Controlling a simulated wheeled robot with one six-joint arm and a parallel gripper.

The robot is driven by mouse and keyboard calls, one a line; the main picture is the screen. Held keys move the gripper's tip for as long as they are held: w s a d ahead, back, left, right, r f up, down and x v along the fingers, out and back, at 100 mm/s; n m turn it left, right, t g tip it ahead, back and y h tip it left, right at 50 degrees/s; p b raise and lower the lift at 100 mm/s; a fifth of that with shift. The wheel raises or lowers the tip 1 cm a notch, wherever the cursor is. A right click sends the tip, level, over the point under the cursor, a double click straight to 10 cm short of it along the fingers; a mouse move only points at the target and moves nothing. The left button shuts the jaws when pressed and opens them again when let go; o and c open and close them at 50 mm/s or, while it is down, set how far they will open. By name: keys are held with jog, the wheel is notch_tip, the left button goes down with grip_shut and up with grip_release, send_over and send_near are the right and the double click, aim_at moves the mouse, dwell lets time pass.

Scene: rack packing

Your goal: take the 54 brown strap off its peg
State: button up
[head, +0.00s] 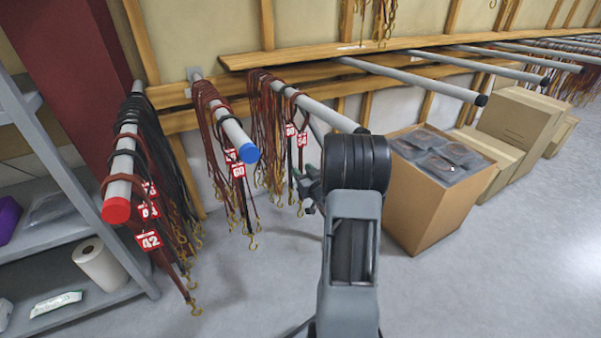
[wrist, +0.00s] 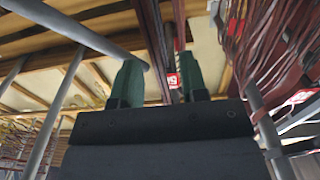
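Brown-red straps with red number tags hang in a bunch on the grey peg (head: 325,114) just left of my arm in the head view. One of these tags (head: 302,139) looks like 54, but it is too small to read surely. My gripper (wrist: 160,78) has its two green fingers apart. A dark red strap (wrist: 152,35) runs up the picture between or just beyond the fingers, and a red tag (wrist: 172,81) shows behind them. I cannot tell whether a finger touches the strap. In the head view my arm hides most of the gripper.
A blue-tipped peg (head: 248,152) and a red-tipped peg (head: 116,208) with tagged straps stand to the left. Bare grey pegs (head: 420,82) run to the right. An open cardboard box (head: 425,205) stands right of my arm. The shelf (head: 85,305) is at far left.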

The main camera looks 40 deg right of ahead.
aim_at(302, 170)
jog(key=shift+w+d+b, duration=0.15)
jog(key=shift+w+b, duration=0.1)
jog(key=shift+w, duration=0.65)
jog(key=shift+w+d+b, duration=0.1)
jog(key=shift+w+b, duration=0.1)
jog(key=shift+w, duration=0.7)
grip_shut()
